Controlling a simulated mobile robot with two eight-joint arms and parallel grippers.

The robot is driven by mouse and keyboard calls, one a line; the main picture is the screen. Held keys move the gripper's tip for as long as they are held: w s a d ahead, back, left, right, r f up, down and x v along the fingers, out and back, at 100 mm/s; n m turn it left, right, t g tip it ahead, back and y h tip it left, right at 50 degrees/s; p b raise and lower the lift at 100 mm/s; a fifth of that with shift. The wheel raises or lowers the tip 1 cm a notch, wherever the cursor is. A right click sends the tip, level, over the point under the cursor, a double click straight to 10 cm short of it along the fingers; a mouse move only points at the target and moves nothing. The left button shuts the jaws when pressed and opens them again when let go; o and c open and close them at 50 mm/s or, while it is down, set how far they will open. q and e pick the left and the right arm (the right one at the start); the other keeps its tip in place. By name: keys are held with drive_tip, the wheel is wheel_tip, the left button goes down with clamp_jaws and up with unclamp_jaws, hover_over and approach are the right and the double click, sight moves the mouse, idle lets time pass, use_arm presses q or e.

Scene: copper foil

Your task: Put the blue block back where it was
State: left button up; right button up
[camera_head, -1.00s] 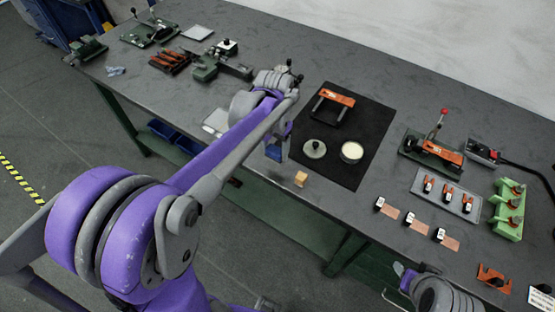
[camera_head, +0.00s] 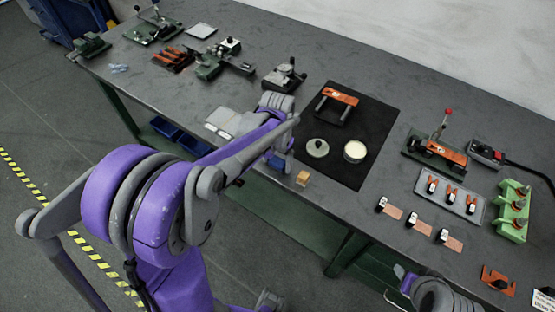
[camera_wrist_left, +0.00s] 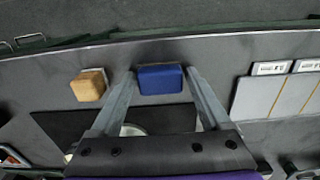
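The blue block (camera_wrist_left: 160,79) sits between the two fingertips of my left gripper (camera_wrist_left: 161,88) in the left wrist view, with a finger close against each side. The left gripper looks shut on it. In the head view the left gripper (camera_head: 281,158) is at the table's front edge, left of a small wooden block, and the blue block is mostly hidden. I cannot tell whether the blue block touches the table. Part of my right gripper (camera_head: 402,277) shows at the bottom of the head view; its fingers are not clear.
The wooden block (camera_head: 303,179) stands close by, also visible in the left wrist view (camera_wrist_left: 89,85). A black mat (camera_head: 343,172) holds an orange-handled tool (camera_head: 338,96), a round lid (camera_head: 317,148) and a pale dish (camera_head: 355,151). Grey panels (camera_head: 224,121) lie left of the gripper.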

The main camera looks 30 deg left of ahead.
sight(277, 162)
use_arm(q)
drive_tip(key=shift+o, duration=0.8)
drive_tip(key=shift+r, duration=0.25)
wheel_tip(277, 162, up, 11)
drive_tip(key=p, duration=0.1)
drive_tip(key=s+d+f+t, duration=0.2)
drive_tip(key=s+d, duration=0.1)
drive_tip(key=s, duration=0.4)
drive_tip(key=s+d+f+t, duration=0.3)
drive_tip(key=s, duration=0.4)
drive_tip(key=shift+s+d+n+t, duration=0.3)
drive_tip(key=shift+d+n, duration=0.1)
